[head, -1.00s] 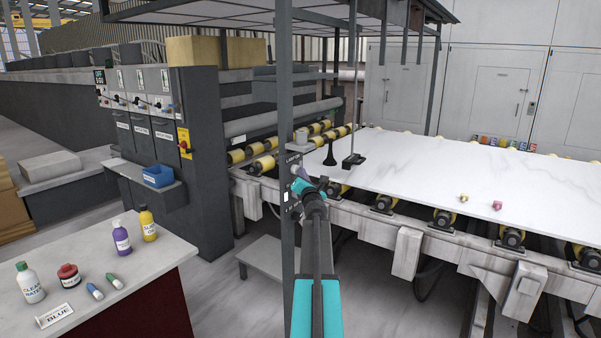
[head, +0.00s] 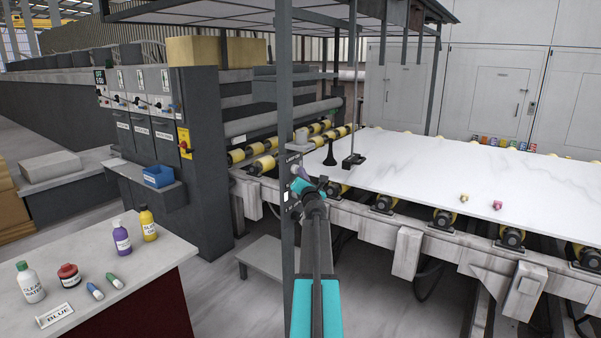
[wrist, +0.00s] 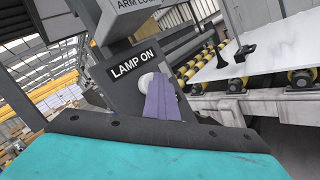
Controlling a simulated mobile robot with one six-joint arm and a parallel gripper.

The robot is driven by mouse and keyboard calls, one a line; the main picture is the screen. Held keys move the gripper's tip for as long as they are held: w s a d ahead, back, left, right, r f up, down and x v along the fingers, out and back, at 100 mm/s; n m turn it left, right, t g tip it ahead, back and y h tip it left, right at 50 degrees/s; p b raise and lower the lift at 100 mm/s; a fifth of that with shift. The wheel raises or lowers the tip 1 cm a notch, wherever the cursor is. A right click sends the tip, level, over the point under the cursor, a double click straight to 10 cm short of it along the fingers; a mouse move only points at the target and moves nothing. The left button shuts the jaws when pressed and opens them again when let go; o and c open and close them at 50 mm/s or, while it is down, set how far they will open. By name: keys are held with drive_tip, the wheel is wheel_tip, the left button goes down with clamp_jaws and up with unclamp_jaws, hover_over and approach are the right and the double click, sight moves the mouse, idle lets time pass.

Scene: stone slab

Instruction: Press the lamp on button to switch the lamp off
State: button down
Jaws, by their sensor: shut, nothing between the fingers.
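The control post (head: 287,140) stands upright in the middle of the head view. In the wrist view a panel on it carries a black label (wrist: 134,64) reading "LAMP ON". Just below the label is a pale round button (wrist: 146,82), partly hidden by my gripper. My gripper (wrist: 163,97) is shut and empty, its purple-grey fingers in front of the button. I cannot tell whether they touch it. In the head view my gripper (head: 302,174) is at the post, and the button is not clear there.
A white stone slab (head: 450,170) lies on a roller conveyor to the right. A table (head: 150,265) with bottles and markers stands at the front left. Grey control cabinets (head: 205,140) stand behind it. Another panel labelled "ARM LOCK" (wrist: 135,5) is above the button.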

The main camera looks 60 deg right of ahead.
drive_tip(key=shift+w+a+r, duration=0.15)
drive_tip(key=shift+w+a, duration=0.05)
drive_tip(key=shift+w, duration=0.55)
drive_tip(key=shift+s+a+f+b, duration=0.1)
drive_tip(key=shift+f+b, duration=0.15)
drive_tip(key=shift+b, duration=0.1)
drive_tip(key=shift+s, duration=0.1)
drive_tip(key=shift+s+f+p, duration=0.1)
drive_tip(key=shift+s+p, duration=0.75)
drive_tip(key=shift+s, duration=2.1)
